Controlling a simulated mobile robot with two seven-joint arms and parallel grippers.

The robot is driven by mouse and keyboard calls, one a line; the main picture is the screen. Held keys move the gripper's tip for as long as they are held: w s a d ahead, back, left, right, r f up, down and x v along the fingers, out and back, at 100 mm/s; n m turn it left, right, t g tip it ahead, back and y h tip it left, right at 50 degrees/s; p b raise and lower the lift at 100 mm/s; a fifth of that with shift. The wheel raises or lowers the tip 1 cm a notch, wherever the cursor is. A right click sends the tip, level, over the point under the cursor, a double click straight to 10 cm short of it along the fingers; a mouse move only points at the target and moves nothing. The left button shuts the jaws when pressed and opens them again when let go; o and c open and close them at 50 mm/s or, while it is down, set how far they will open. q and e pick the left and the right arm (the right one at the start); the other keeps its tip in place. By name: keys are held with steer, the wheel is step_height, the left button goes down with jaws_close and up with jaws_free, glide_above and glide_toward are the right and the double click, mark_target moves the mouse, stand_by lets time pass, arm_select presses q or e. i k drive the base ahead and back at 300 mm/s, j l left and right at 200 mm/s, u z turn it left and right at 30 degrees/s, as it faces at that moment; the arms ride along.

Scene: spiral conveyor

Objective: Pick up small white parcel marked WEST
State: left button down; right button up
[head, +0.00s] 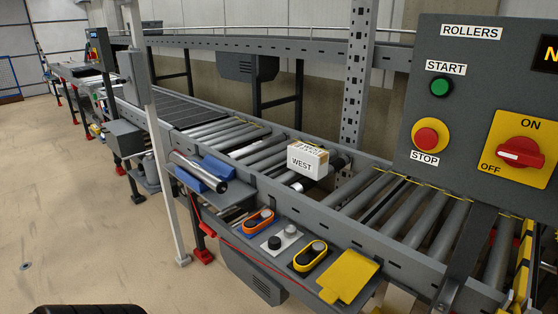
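The small white parcel (307,160) marked WEST sits on the roller conveyor, near the middle of the head view. Its front face reads WEST, and its top carries a brown strip and some print too small to read. It rests on the rollers at a gap where the roller bed looks open. Neither of my grippers shows in this view.
The conveyor's near side rail (270,186) runs in front of the parcel. A side shelf holds an orange device (258,221), a yellow device (310,255) and a yellow plate (347,276). A control panel (475,110) fills the right. Open floor (90,220) lies left.

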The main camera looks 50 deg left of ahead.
mark_target(312, 162)
steer(key=u, duration=1.35)
steer(key=i+j+u, duration=0.25)
steer(key=i+j, duration=0.05)
steer(key=i, duration=0.05)
